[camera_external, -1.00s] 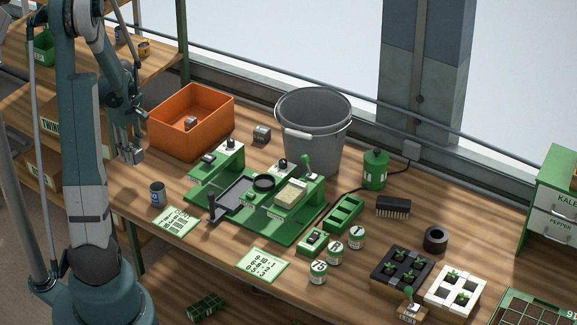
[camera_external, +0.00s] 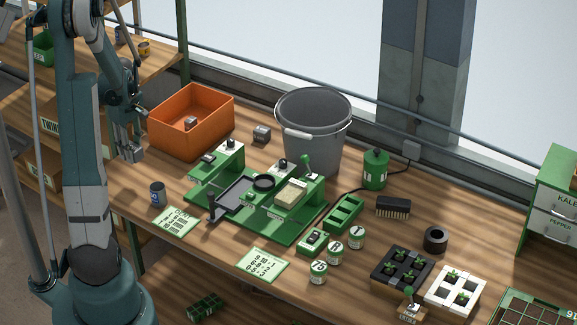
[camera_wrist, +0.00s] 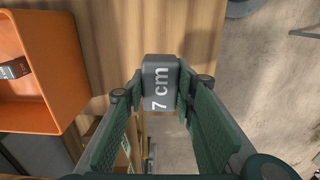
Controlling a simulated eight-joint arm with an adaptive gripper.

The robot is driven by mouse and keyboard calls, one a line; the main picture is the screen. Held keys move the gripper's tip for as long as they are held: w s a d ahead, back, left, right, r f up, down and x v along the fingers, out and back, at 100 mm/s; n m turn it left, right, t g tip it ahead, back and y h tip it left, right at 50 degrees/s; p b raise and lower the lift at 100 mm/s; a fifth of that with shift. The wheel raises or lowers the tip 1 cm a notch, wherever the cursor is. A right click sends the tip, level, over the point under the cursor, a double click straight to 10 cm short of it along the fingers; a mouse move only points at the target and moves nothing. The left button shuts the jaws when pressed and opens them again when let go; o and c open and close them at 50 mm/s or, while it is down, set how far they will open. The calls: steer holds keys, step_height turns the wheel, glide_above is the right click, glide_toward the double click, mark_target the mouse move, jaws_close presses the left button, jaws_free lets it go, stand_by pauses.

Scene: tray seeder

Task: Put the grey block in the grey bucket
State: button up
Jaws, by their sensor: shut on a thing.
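A grey block marked "7 cm" (camera_wrist: 160,82) is held between the fingers of my gripper (camera_wrist: 160,95), shown in the wrist view. In the external view my gripper (camera_external: 131,152) hangs at the left, in the air beside the orange box. The grey bucket (camera_external: 312,130) stands upright at the back of the bench, well to the right of my gripper. Its white handle grip hangs over the front side. The inside bottom of the bucket is hidden.
An orange box (camera_external: 170,140) stands between my gripper and the bucket, with a small grey block (camera_external: 191,122) inside. Another grey block (camera_external: 262,132) lies on the bench between box and bucket. The green seeder (camera_external: 300,232) stands in front of the bucket. A can (camera_external: 157,194) stands near the front edge.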

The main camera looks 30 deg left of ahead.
steer(key=shift+r, duration=0.1)
step_height(320, 180, up, 18)
steer(key=w+d+r, duration=0.1)
steer(key=w+d, duration=0.6)
steer(key=w, duration=0.4)
steer(key=w+d+r, duration=0.1)
steer(key=w+d, duration=0.5)
steer(key=w, duration=0.4)
steer(key=w+d+f, duration=0.1)
steer(key=w+d, duration=0.5)
steer(key=d, duration=0.4)
steer(key=w+d, duration=0.7)
steer(key=d, duration=0.4)
steer(key=w+d+f, duration=0.1)
steer(key=w+d, duration=0.5)
steer(key=d, duration=0.4)
step_height(320, 180, down, 18)
steer(key=shift+r, duration=0.2)
steer(key=shift+f, duration=3.1)
